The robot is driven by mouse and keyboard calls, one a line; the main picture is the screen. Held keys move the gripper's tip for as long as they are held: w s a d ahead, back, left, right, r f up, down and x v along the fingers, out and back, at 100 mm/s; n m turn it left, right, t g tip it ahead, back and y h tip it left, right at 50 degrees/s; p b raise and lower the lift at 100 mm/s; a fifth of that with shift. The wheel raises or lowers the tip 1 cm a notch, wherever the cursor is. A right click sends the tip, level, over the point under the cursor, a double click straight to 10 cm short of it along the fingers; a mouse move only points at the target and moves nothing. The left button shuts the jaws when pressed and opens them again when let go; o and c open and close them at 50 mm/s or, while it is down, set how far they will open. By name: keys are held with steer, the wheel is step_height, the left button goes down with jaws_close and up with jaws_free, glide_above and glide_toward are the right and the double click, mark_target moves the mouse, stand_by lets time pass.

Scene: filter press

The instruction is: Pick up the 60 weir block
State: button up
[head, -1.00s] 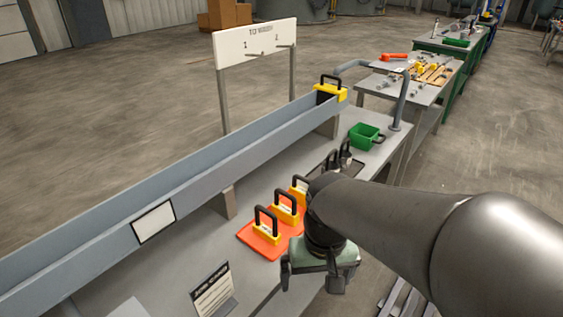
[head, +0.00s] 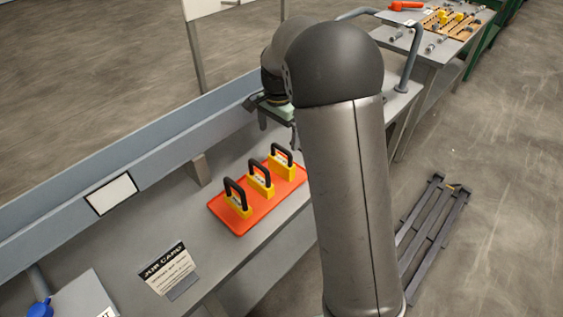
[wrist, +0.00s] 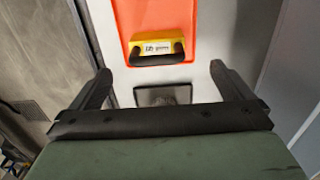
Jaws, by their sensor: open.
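Three yellow weir blocks with black arched handles stand upright in a row on an orange mat (head: 231,226) in the head view: a near one (head: 238,208), a middle one (head: 261,186) and a far one (head: 283,166). In the wrist view one yellow block (wrist: 156,48) stands near the end of the orange mat (wrist: 122,14); its white label is small and seems to start with 60. My gripper (wrist: 160,70) is open and empty, its fingers apart above the bench, short of that block. In the head view my gripper (head: 277,118) is beyond the far block, partly hidden by my arm.
A long grey trough (head: 140,157) runs along the bench's left side. A job card (head: 168,270) stands at the near part of the bench. A dark tray (wrist: 163,95) lies just past the mat. A dark slatted frame (head: 432,240) lies on the floor at right.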

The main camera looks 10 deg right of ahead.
glide_above(281, 160)
steer(key=f, duration=0.5)
steer(key=shift+a+f, duration=0.15)
steer(key=shift+a, duration=0.15)
steer(key=shift+d+f+p, duration=0.2)
steer(key=shift+f+p, duration=0.15)
steer(key=shift+f, duration=1.05)
steer(key=shift+d+f+p, duration=0.2)
steer(key=shift+f+p, duration=0.1)
steer(key=shift+f, duration=1.05)
steer(key=shift+c, duration=0.3)
steer(key=c, duration=0.9)
